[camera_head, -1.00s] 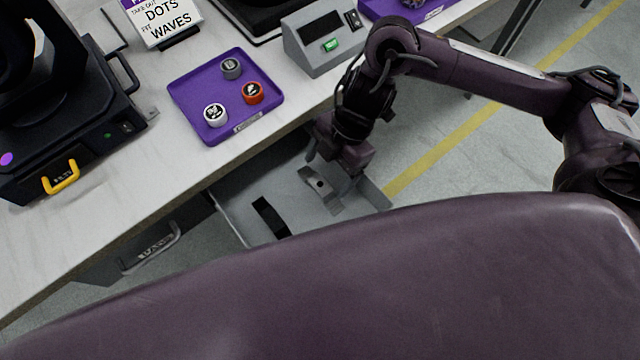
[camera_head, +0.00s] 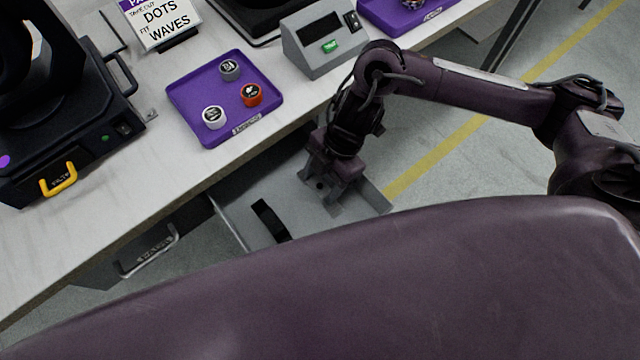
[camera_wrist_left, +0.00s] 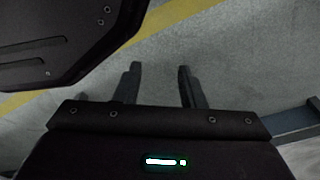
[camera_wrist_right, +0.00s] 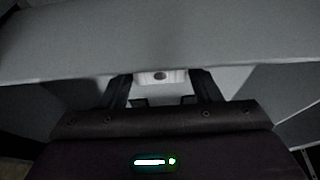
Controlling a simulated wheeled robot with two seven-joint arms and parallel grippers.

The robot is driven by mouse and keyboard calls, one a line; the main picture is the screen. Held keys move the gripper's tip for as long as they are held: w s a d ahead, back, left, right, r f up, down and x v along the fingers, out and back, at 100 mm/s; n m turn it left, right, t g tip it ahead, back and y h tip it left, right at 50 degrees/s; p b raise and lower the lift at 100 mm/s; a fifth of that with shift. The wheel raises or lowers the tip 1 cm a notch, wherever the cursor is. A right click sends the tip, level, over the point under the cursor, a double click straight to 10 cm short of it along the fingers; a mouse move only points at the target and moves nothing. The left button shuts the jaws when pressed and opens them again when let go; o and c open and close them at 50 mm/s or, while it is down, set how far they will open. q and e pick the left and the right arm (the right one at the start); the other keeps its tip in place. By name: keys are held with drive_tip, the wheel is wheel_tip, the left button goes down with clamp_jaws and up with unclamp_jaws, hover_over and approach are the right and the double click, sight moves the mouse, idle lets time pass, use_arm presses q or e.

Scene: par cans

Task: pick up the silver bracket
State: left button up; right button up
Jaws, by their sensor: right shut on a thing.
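The silver bracket (camera_wrist_right: 160,77), a light metal piece with a dark hole, sits between the fingers of my right gripper (camera_wrist_right: 160,85) in the right wrist view. The right gripper is shut on it, down inside the open grey drawer (camera_head: 235,222) below the table. In the head view the right gripper (camera_head: 322,190) covers most of the bracket (camera_head: 319,184). My left gripper (camera_wrist_left: 160,75) shows in the left wrist view, with its fingers apart and nothing between them, above the floor.
A black strip-like piece (camera_head: 270,220) lies in the drawer. On the table (camera_head: 110,215) above stand a purple tray (camera_head: 190,97) with three round knobs, a grey device (camera_head: 318,55) with a green button, a sign (camera_head: 158,22) and a black stage light (camera_head: 75,130).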

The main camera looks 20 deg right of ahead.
sight(322, 184)
drive_tip(key=shift+r, duration=0.15)
